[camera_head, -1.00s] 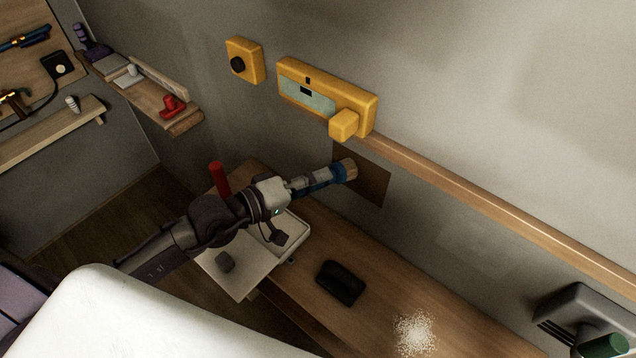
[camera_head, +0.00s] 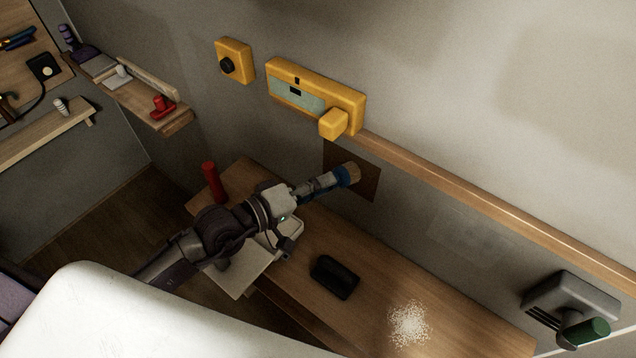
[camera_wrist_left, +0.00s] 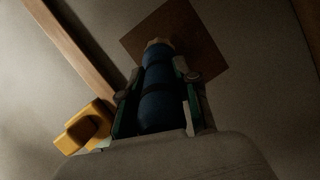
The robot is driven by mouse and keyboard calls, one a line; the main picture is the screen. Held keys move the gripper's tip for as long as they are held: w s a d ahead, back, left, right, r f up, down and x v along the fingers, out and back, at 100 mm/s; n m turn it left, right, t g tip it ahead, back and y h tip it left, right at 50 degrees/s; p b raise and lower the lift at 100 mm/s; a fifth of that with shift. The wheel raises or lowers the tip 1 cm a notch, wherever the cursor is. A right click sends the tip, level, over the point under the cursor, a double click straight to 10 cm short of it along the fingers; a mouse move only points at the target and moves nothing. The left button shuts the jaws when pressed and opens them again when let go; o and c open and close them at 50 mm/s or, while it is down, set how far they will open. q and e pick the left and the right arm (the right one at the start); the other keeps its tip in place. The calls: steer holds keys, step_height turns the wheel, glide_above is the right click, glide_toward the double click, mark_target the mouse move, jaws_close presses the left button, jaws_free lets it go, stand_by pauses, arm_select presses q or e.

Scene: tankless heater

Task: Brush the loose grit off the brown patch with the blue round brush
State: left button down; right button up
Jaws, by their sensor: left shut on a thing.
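The brown patch (camera_head: 366,184) is a dark square on the wall, below the yellow unit and the wooden rail. My left gripper (camera_head: 318,184) is shut on the blue round brush (camera_head: 341,177), whose pale bristles point at the patch. In the left wrist view the brush (camera_wrist_left: 160,92) lies between my left gripper's fingers (camera_wrist_left: 158,85), with its tip overlapping the brown patch (camera_wrist_left: 190,35). Whether the bristles touch the wall cannot be told. No grit can be made out on the patch. My right gripper is not in view.
A yellow unit (camera_head: 300,92) and wooden rail (camera_head: 480,203) are on the wall above. A grey holder with a green cylinder (camera_head: 587,332) is at right.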

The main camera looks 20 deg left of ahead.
arm_select(q)
steer(key=shift+r, duration=0.1)
steer(key=shift+w+a+r, duration=0.2)
steer(key=shift+a+r, duration=0.35)
steer(key=shift+a, duration=0.2)
steer(key=shift+f+b, duration=1.25)
steer(key=shift+b, duration=0.05)
steer(key=shift+r, duration=0.15)
steer(key=shift+d+r+p, duration=0.1)
steer(key=shift+r+p, duration=0.95)
steer(key=shift+r, duration=0.1)
